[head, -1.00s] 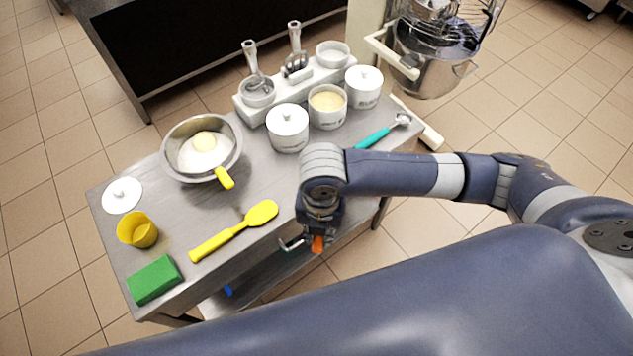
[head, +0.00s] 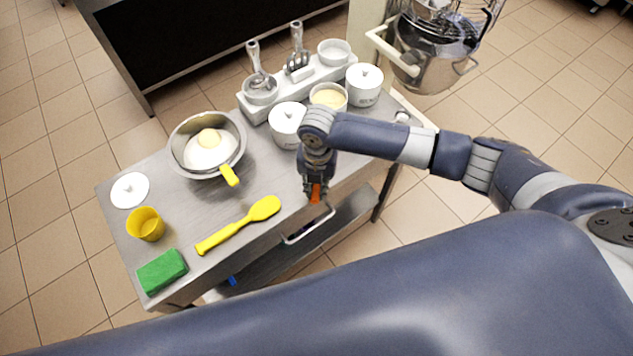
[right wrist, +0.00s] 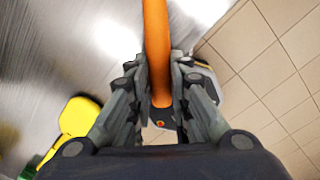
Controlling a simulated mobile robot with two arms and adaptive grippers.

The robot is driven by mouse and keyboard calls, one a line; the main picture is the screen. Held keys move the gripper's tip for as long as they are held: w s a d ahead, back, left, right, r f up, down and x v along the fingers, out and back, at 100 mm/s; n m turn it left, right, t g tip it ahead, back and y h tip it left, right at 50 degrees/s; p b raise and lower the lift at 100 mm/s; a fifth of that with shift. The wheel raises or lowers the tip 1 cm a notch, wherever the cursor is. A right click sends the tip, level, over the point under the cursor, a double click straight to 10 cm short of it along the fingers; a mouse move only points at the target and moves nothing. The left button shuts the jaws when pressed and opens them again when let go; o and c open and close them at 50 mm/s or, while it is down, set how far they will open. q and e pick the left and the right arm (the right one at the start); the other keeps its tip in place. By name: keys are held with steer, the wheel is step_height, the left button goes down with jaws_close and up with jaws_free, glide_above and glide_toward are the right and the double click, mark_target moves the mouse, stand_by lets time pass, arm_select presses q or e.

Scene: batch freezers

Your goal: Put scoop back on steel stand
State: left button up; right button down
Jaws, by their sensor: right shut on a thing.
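My right gripper (head: 316,190) is shut on an orange handle (right wrist: 157,50) and holds it at the front edge of the steel table (head: 185,215). The handle runs up out of the right wrist view, and its far end is hidden, so I cannot tell whether it is a scoop's. In the head view only a short orange piece (head: 316,194) shows below the fingers. A pale stand (head: 310,84) at the back of the table holds metal scoops (head: 262,78) and small bowls. My left gripper is not in view.
A steel bowl (head: 180,135), yellow spatula (head: 238,226), yellow cup (head: 146,225), green sponge (head: 162,271) and white lid (head: 130,190) are on the left half. White pots (head: 287,122) stand before the stand. A mixer (head: 425,60) stands behind right.

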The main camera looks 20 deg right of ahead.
steer(key=shift+f, duration=0.15)
steer(key=shift+f, duration=0.1)
steer(key=shift+f, duration=0.1)
steer(key=c, duration=1.5)
jaws_free()
steer(key=shift+r, duration=0.3)
steer(key=shift+d+r+b, duration=0.1)
steer(key=shift+r+b, duration=1.1)
steer(key=shift+r, duration=4.75)
